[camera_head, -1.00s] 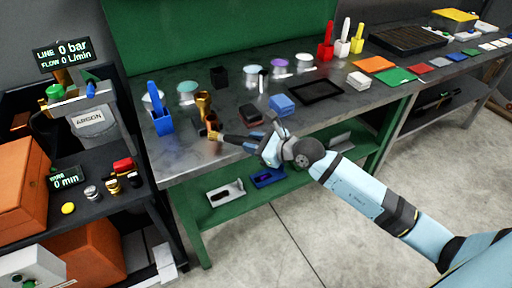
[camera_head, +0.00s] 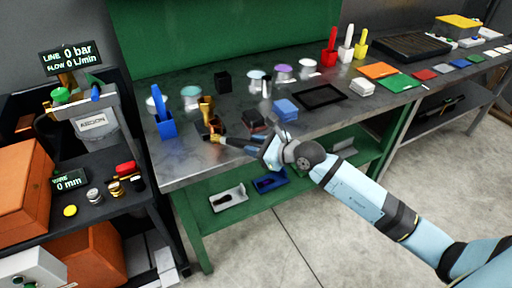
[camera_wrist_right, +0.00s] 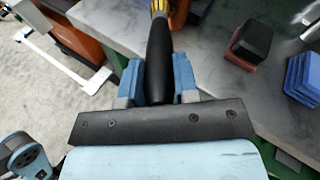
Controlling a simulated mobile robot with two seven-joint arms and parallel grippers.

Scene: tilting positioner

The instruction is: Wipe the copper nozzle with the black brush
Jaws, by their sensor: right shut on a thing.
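My right gripper (camera_head: 230,140) is at the front edge of the bench. In the right wrist view its blue fingers (camera_wrist_right: 158,82) are shut on the black handle of the brush (camera_wrist_right: 158,50). The brush's yellow banded end (camera_wrist_right: 158,7) runs out of the top of that view; its tip is cut off there. In the head view the brush's head (camera_head: 215,136) is small, close below the copper nozzle (camera_head: 206,106), which stands upright near the bench's left end. I cannot tell whether they touch. My left gripper is not in view.
A blue holder (camera_head: 166,126) stands left of the nozzle. A black and red block (camera_head: 254,121) and a blue stack (camera_head: 285,109) lie to its right. Several round pots stand behind. An argon cart (camera_head: 95,125) is at the left. The bench (camera_head: 205,172) is bare along its front edge.

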